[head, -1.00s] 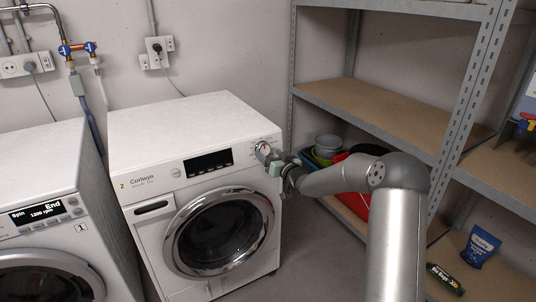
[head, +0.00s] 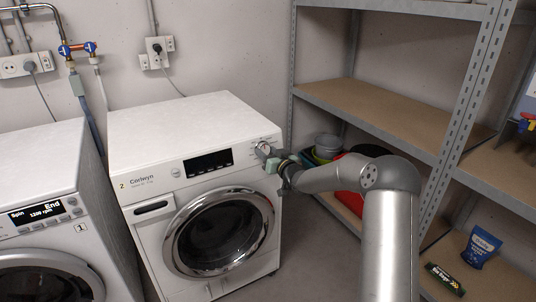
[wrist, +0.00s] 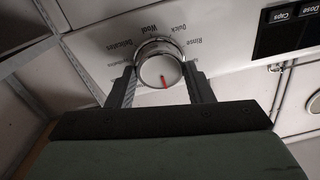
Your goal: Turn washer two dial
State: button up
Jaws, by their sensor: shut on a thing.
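Washer two (head: 185,170) is white, with a yellow 2 and a dark, blank display on its panel. Its round silver dial (wrist: 158,66) sits at the right end of the panel and has a red pointer mark. In the wrist view the red mark points toward the bottom of the picture, away from the printed words Wool and Delicates. My gripper (wrist: 158,82) is shut on the dial, one dark finger on each side. In the head view my gripper (head: 268,156) partly hides the dial.
Washer one (head: 50,190) stands to the left, its display reading End. Metal shelving (head: 390,110) stands close on the right, with bowls (head: 327,146) on a lower shelf.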

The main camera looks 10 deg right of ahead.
jog(key=shift+f+n, duration=0.1)
jog(key=shift+n, duration=0.2)
jog(key=n+b, duration=0.2)
jog(key=n, duration=0.1)
jog(key=shift+g+y, duration=0.3)
jog(key=shift+y, duration=0.1)
jog(key=shift+n+g+y+b, duration=0.3)
jog(key=shift+n+b, duration=0.6)
jog(key=shift+n, duration=1.1)
jog(key=o, duration=1)
jog(key=shift+d, duration=0.1)
jog(key=p+v, duration=0.1)
jog(key=v, duration=1.6)
jog(key=shift+s, duration=0.15)
